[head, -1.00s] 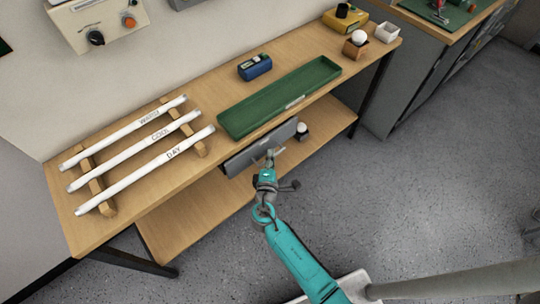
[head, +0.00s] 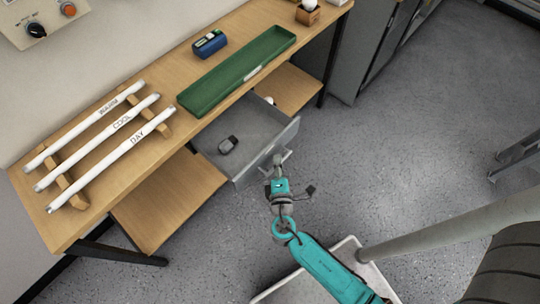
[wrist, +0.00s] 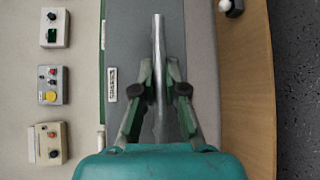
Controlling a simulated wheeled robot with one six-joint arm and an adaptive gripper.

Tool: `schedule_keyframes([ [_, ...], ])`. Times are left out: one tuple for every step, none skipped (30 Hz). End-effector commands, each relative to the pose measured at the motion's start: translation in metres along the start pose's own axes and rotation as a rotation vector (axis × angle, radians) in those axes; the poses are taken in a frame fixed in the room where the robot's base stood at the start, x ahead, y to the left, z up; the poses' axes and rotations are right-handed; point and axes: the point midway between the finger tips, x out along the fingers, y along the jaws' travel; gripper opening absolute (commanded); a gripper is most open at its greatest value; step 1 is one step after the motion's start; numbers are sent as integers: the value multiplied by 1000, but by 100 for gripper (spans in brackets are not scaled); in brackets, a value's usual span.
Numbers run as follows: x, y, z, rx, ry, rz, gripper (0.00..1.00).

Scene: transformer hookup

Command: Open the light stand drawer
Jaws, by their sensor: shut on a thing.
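The light stand drawer (head: 212,147) is a grey drawer under the wooden bench, and it stands partly open. My gripper (head: 278,162) is at the middle of the drawer front. In the wrist view my gripper (wrist: 158,85) has its two fingers closed on either side of the metal bar handle (wrist: 159,50). The handle runs lengthwise between the fingers. A white label (wrist: 111,86) shows beside it in the wrist view.
The bench top (head: 150,95) holds a green tray (head: 240,72), a blue device (head: 210,43) and three white tubes marked WARM, COOL and DAY (head: 105,140) on wooden racks. A lower wooden shelf (head: 170,200) is below. Open floor (head: 410,130) lies to the right.

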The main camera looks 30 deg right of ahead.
Motion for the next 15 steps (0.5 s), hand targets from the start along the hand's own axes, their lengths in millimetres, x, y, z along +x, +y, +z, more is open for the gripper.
schedule_keyframes([
  [-2, -1, 2, -1, 1, -1, 0],
  [-3, -1, 3, 0, 1, -1, 0],
  [-4, -2, 3, 0, 1, -1, 0],
  [-4, -2, 4, 0, 1, -1, 0],
  [-4, -2, 4, 0, 1, -1, 0],
  [-4, -2, 4, 0, 1, -1, 0],
  [-5, -2, 4, 0, 1, -1, 0],
  [-5, -2, 4, 0, 1, -1, 0],
  [-5, -2, 4, 0, 1, -1, 0],
  [-5, -2, 4, 0, 1, -1, 0],
  [-4, -2, 4, 0, 1, -1, 0],
  [-4, -2, 4, 0, 1, -1, 0],
  [-4, -2, 4, 0, 1, -1, 0],
  [-4, -2, 4, 0, 1, -1, 0],
  [-4, -2, 4, 0, 1, -1, 16],
])
